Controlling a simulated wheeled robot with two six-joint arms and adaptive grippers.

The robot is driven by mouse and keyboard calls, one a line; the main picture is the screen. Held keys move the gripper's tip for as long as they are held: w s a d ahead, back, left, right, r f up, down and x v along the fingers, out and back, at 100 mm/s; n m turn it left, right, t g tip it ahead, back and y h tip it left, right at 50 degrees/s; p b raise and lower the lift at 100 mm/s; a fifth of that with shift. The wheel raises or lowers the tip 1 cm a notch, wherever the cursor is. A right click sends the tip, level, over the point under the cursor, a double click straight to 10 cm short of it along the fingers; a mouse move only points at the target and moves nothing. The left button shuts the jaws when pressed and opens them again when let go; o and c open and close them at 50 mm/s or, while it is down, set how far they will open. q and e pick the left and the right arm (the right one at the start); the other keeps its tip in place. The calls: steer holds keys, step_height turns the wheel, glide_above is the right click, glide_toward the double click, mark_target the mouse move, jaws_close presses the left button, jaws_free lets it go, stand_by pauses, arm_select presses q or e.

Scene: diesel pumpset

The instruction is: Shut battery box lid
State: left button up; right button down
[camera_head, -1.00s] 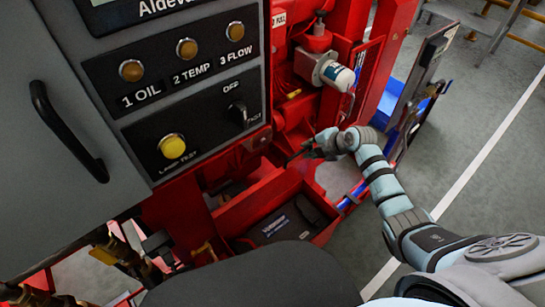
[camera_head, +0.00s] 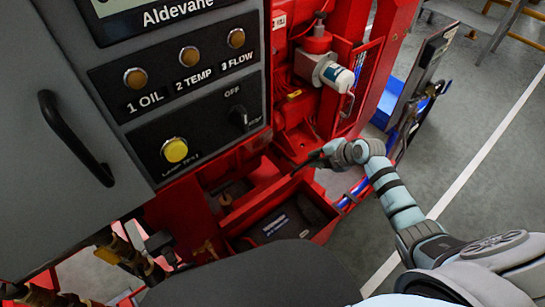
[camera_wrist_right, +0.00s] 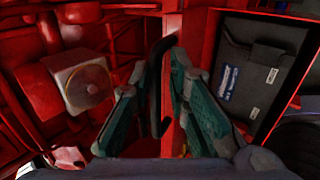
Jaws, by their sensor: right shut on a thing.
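The red battery box (camera_head: 326,232) stands open low at the base of the machine, with a dark battery (camera_head: 283,224) inside. Its red lid (camera_head: 262,200) stands raised along the box's far side in the head view. My right gripper (camera_head: 316,161) is at the lid's upper right end. In the right wrist view, my right gripper (camera_wrist_right: 168,105) is shut on a black handle (camera_wrist_right: 161,50) at the lid's edge, and the open box with the battery (camera_wrist_right: 255,72) lies to the right.
A grey control panel (camera_head: 190,110) with indicators and a black door handle (camera_head: 78,140) stands on the left. A white filter (camera_head: 338,76) sits above my right gripper. Brass fittings (camera_head: 130,255) are at lower left. Open grey floor (camera_head: 480,140) lies to the right.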

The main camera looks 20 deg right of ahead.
steer(key=shift+s+f, duration=0.1)
steer(key=shift+s+d+f, duration=0.2)
steer(key=shift+s+d, duration=0.25)
steer(key=shift+s, duration=0.3)
steer(key=shift+d, duration=0.1)
steer(key=shift+s+d+f, duration=0.15)
steer(key=shift+s, duration=0.25)
steer(key=shift+s+d+f, duration=0.1)
steer(key=shift+s+d, duration=0.05)
steer(key=shift+s, duration=0.25)
steer(key=c, duration=1.6)
jaws_free()
steer(key=shift+s+r+p, duration=0.1)
steer(key=shift+r+p, duration=0.05)
steer(key=shift+p, duration=0.15)
step_height(320, 180, up, 8)
steer(key=s+p, duration=0.2)
steer(key=p, duration=0.5)
steer(key=shift+d+r+p, duration=0.15)
steer(key=shift+d+p, duration=0.15)
steer(key=shift+p, duration=0.1)
